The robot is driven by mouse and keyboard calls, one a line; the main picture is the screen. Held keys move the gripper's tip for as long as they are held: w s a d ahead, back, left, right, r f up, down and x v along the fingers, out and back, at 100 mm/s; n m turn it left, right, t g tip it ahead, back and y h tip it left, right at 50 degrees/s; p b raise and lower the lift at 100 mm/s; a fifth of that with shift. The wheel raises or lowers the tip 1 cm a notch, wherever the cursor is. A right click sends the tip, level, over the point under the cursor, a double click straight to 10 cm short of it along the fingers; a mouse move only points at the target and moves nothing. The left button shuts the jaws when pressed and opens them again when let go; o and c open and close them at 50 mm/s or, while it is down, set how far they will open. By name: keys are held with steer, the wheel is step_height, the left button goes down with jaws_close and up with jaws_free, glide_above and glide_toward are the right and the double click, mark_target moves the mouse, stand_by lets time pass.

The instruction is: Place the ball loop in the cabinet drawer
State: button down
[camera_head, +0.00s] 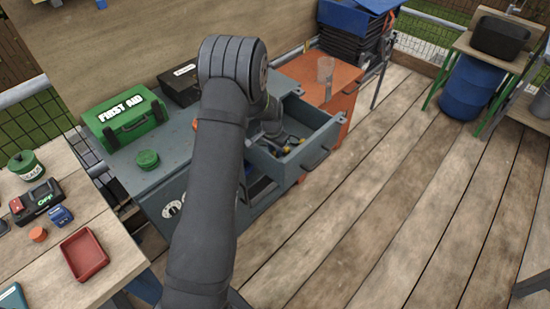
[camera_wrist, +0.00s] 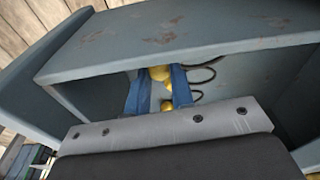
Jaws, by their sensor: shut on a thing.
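The ball loop (camera_wrist: 160,74) shows in the wrist view as yellow round parts, with a thin dark looped cord (camera_wrist: 205,72) beside them. My gripper (camera_wrist: 162,92) has blue fingers, shut on a yellow part of the ball loop. The cabinet drawer (camera_wrist: 165,40) is a worn grey box that stands open, and the fingers are inside its walls. In the head view the drawer (camera_head: 318,152) is pulled out from the grey cabinet (camera_head: 160,178), with my gripper (camera_head: 287,146) low inside it. I cannot tell whether the ball loop touches the drawer floor.
An orange cabinet (camera_head: 345,82) bearing a clear cup (camera_head: 325,70) stands behind the drawer. A wooden table (camera_head: 120,245) with small items is at left.

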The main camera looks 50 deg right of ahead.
steer(key=shift+f, duration=2.35)
steer(key=shift+f, duration=0.15)
steer(key=c, duration=1.3)
jaws_free()
steer(key=shift+o, duration=0.2)
step_height(320, 180, up, 12)
steer(key=a, duration=0.1)
steer(key=shift+a, duration=0.25)
